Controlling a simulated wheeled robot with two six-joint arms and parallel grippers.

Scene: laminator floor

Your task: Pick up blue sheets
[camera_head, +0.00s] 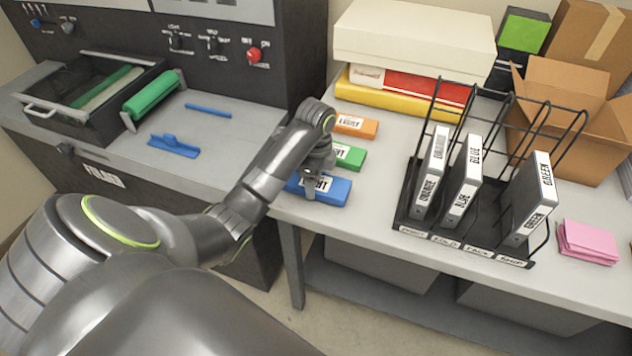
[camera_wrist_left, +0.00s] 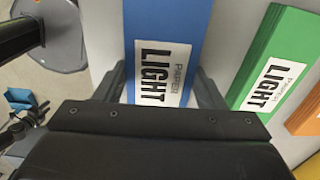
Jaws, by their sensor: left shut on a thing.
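The blue sheets (camera_head: 333,192) form a flat stack with a white label reading "LIGHT" near the front left edge of the right table. My left gripper (camera_head: 318,186) comes down over the stack from above, its fingers around it. In the left wrist view the blue sheets (camera_wrist_left: 168,30) lie between the two fingers of my left gripper (camera_wrist_left: 165,88), which is shut on them. The label reads "PAPER LIGHT". I cannot tell whether the stack is lifted off the table. My right gripper is not in view.
Green sheets (camera_head: 349,156) and orange sheets (camera_head: 356,127) lie just behind the blue stack. A black wire rack (camera_head: 405,215) with labelled binders stands to the right. Pink sheets (camera_head: 587,243) lie farther right. The laminator machine (camera_head: 295,50) is at the left.

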